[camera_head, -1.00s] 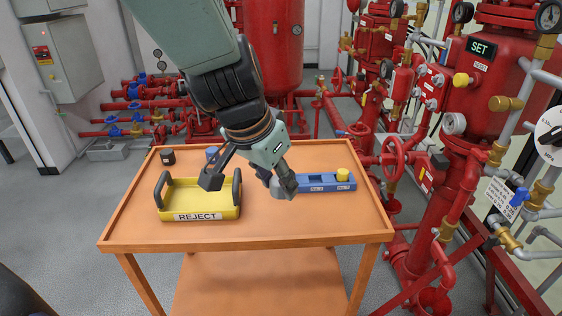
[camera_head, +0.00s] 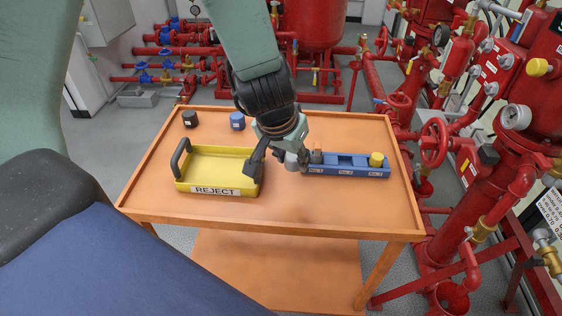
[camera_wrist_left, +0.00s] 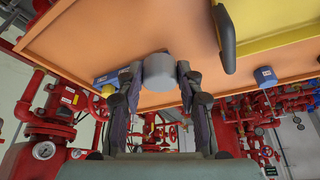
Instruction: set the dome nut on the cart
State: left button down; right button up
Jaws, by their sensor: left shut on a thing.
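My left gripper (camera_head: 279,166) is shut on a grey rounded piece, which I take to be the dome nut (camera_head: 291,161). It is partly hidden by the fingers in the head view. In the left wrist view the dome nut (camera_wrist_left: 159,70) is a smooth grey cylinder between the two fingertips (camera_wrist_left: 157,82). It is over the orange cart (camera_head: 300,213), between the yellow tray and the blue holder. I cannot tell if it touches the cart top. My right gripper is not in view.
The yellow REJECT tray (camera_head: 215,191) is left of the gripper. The blue slotted holder (camera_head: 346,172), bearing a yellow piece (camera_head: 376,159), is close on the right. A black piece (camera_head: 190,119) and a blue piece (camera_head: 237,121) stand behind. The cart's front is clear.

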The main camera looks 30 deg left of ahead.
aim_at(292, 196)
pick_arm(q)
jog(key=f+b, duration=0.4)
jog(key=f, duration=0.1)
jog(key=shift+s+a, duration=0.1)
jog(key=shift+a, duration=0.2)
jog(key=shift+s+d+f+b, duration=0.1)
jog(key=shift+d+f+b, duration=0.45)
jog(key=shift+b, duration=0.5)
jog(key=shift+s+d, duration=0.2)
jog(key=shift+d, duration=0.05)
jog(key=f+b, duration=0.2)
jog(key=a+f+b, duration=0.1)
jog(key=shift+w+f, duration=0.25)
jog(key=shift+s+d+f+b, duration=0.1)
jog(key=shift+s+d+b, duration=0.05)
jog(key=shift+d+b, duration=0.3)
jog(key=shift+a, duration=0.2)
jog(key=shift+a+f, duration=0.1)
jog(key=shift+a, duration=0.15)
jog(key=shift+f, duration=0.15)
jog(key=c, duration=1.1)
grip_release()
jog(key=shift+d, duration=0.25)
jog(key=shift+o, duration=1.2)
jog(key=shift+a, duration=0.2)
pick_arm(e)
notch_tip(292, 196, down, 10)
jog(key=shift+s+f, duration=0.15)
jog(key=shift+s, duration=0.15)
